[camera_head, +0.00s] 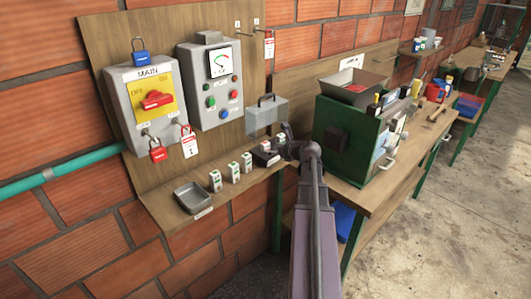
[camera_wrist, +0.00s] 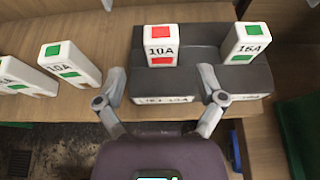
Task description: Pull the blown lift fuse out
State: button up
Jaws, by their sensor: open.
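The dark fuse block (camera_wrist: 190,75) sits on the wooden shelf and also shows in the head view (camera_head: 264,159). A white 10A fuse (camera_wrist: 161,47) with red marks stands in its left part. A white 16A fuse (camera_wrist: 245,44) with green marks stands in its right part. My gripper (camera_wrist: 162,78) is open and empty, in front of the block. Its fingers are spread to either side of the 10A fuse, with no contact visible. In the head view my gripper (camera_head: 291,148) is at the block's right, partly hiding it.
Several loose white fuses (camera_head: 233,172) stand left of the block, beside a grey metal tray (camera_head: 191,200). A clear cover (camera_head: 266,116) is above the block. The MAIN switch box (camera_head: 143,103) carries padlocks. A green machine (camera_head: 345,140) stands close on the right.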

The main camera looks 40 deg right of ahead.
aim_at(267, 147)
jog(key=shift+w, duration=0.1)
jog(key=shift+b+x, duration=0.9)
jog(key=shift+x, duration=1.65)
jog(key=shift+d+r, duration=0.1)
grip_shut()
